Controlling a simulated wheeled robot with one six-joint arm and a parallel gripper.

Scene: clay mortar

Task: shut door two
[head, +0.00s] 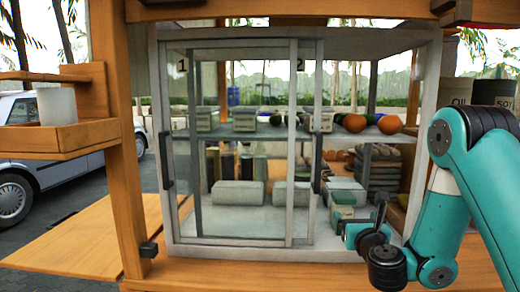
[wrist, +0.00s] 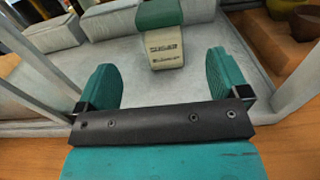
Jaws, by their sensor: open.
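Door two (head: 305,110), a glass sliding door marked 2, stands slid to the left, overlapping door one (head: 187,120). Its dark upright handle (head: 316,162) is near the middle of the case, and the right part of the front is open. My gripper (head: 365,226) is low at this opening, right of the handle and apart from it. In the wrist view its two green fingers (wrist: 160,62) are spread and empty. A carton with a green top and pale lettered side (wrist: 165,50) stands just beyond and between the fingertips; it also shows in the head view (head: 343,208).
Pale blocks (head: 238,192) lie on the case floor, and orange fruit (head: 389,125) sits on the glass shelf (head: 262,135). The case's right post (head: 424,130) stands beside my arm. A wooden ledge with a white cup (head: 57,105) is at left.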

